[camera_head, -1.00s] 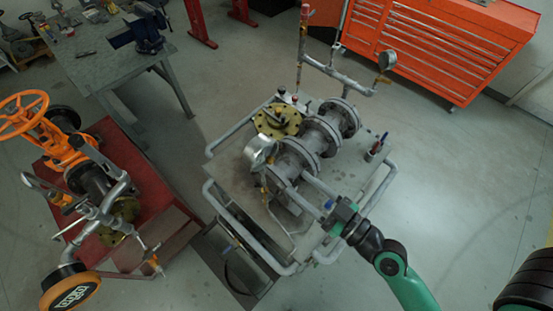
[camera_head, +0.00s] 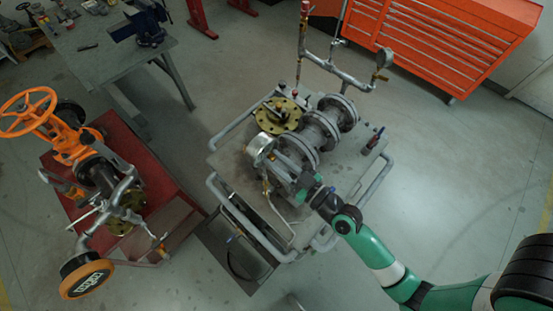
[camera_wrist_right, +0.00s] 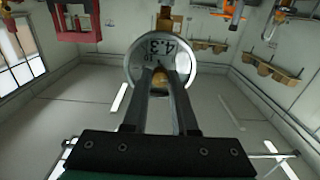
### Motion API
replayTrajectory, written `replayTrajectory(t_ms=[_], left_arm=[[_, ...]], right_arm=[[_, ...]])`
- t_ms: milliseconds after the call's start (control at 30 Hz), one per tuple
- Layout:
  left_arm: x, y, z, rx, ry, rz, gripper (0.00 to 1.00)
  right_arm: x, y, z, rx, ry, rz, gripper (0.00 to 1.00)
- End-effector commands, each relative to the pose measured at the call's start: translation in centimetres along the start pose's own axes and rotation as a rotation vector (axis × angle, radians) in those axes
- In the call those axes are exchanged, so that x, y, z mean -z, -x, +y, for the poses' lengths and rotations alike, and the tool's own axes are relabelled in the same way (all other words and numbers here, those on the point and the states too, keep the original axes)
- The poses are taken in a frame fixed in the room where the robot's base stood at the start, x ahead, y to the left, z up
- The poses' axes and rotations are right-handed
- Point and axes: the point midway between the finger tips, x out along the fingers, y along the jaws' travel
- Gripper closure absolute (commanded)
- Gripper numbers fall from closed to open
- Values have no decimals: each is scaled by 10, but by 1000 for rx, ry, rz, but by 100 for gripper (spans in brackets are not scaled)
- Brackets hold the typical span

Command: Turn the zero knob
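The round gauge (camera_head: 260,147) with a silver rim stands near the middle of the pipe assembly in the head view. In the right wrist view its face (camera_wrist_right: 161,50) reads 4.3, upside down. I cannot make out a zero knob for certain. A small brass-coloured part (camera_wrist_right: 161,79) shows at the gauge's lower edge there. My right gripper (camera_head: 279,159) reaches in from the lower right, with its fingers at the gauge. In the wrist view the gripper's fingertips (camera_wrist_right: 161,71) stand apart on either side of the brass-coloured part; contact is unclear. My left gripper is not in view.
Flanged grey pipes (camera_head: 318,130) sit beside the gauge on a railed cart. A tall pipe with a second gauge (camera_head: 384,58) rises behind. A red stand with an orange handwheel (camera_head: 27,112) is at left, an orange cabinet (camera_head: 450,45) at the back right. Floor around the cart is mostly clear.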

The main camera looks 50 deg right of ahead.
Motion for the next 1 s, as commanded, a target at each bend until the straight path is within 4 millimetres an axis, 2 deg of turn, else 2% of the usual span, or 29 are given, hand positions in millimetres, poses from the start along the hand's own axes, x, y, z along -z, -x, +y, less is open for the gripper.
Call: replayTrajectory(t_ms=[33,67,567,767,1000], left_arm=[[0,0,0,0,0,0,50],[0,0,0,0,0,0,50],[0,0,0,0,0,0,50],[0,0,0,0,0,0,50],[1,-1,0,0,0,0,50]], right_arm=[[0,0,0,0,0,0,95],[0,0,0,0,0,0,100],[0,0,0,0,-42,1,100],[0,0,0,0,-145,1,100],[1,0,1,0,-344,1,100]])
